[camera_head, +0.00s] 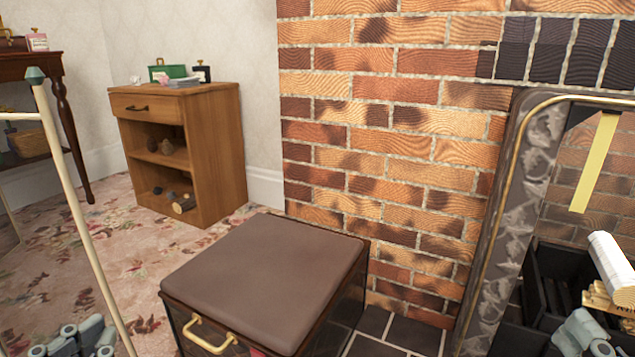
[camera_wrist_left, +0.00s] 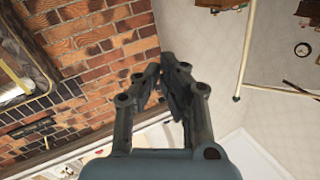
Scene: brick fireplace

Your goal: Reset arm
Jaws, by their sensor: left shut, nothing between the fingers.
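My left gripper (camera_head: 82,340) shows at the bottom left corner of the head view, low in front of the patterned carpet. In the left wrist view its two dark fingers (camera_wrist_left: 168,75) come together at the tips, with nothing between them. My right gripper (camera_head: 585,335) shows only in part at the bottom right edge of the head view, in front of the fireplace opening; its fingers are too cut off to tell their state.
A brown box with a padded lid (camera_head: 270,278) stands in front of the brick wall (camera_head: 390,150). A wooden cabinet (camera_head: 222,150) stands behind it. A fireplace (camera_head: 520,200) with a white log (camera_head: 612,262) is at right. A thin pole (camera_head: 80,205) rises at left. Carpet lies between.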

